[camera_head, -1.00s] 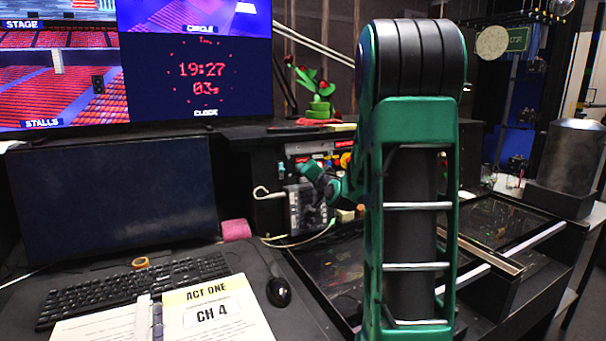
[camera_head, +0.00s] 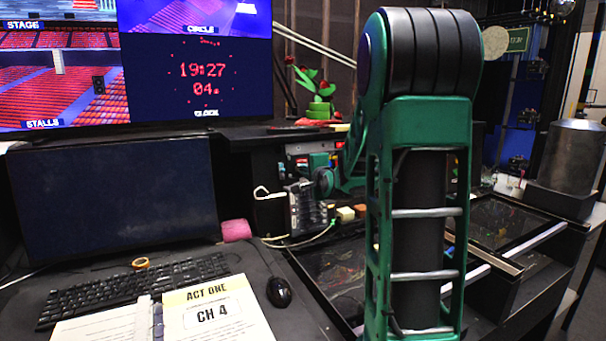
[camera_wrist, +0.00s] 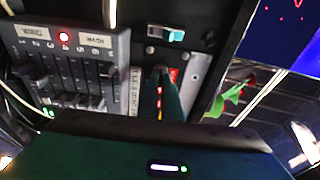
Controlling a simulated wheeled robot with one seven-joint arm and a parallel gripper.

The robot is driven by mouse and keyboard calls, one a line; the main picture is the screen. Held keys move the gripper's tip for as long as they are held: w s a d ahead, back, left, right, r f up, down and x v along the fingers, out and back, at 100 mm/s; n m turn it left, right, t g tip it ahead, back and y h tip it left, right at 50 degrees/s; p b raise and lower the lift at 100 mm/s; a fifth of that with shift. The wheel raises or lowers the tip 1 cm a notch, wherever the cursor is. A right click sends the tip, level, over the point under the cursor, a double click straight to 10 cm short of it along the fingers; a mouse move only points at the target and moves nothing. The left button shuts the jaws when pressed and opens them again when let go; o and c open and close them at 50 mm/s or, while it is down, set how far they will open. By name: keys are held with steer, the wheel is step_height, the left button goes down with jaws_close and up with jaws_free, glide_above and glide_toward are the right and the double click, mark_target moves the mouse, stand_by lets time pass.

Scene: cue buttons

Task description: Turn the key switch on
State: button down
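I cannot make out the key switch; the fingers cover part of the panel. A teal rocker switch (camera_wrist: 166,33) sits on the panel near the fingertips. In the head view the panel (camera_head: 308,148) is partly hidden by my arm.
A grey fader box (camera_wrist: 70,65) with a lit red light stands right beside the fingers; it also shows in the head view (camera_head: 305,208). A plant with red flowers (camera_head: 316,90) is above the panel. A monitor (camera_head: 115,190), keyboard (camera_head: 130,290) and mouse (camera_head: 279,292) are at left.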

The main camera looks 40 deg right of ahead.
steer(key=shift+a+f, duration=0.1)
steer(key=shift+f, duration=0.15)
steer(key=c, duration=2)
jaws_free()
steer(key=shift+r, duration=0.1)
steer(key=shift+s+r, duration=0.1)
steer(key=v, duration=1)
steer(key=shift+s+a, duration=0.15)
steer(key=shift+s, duration=0.1)
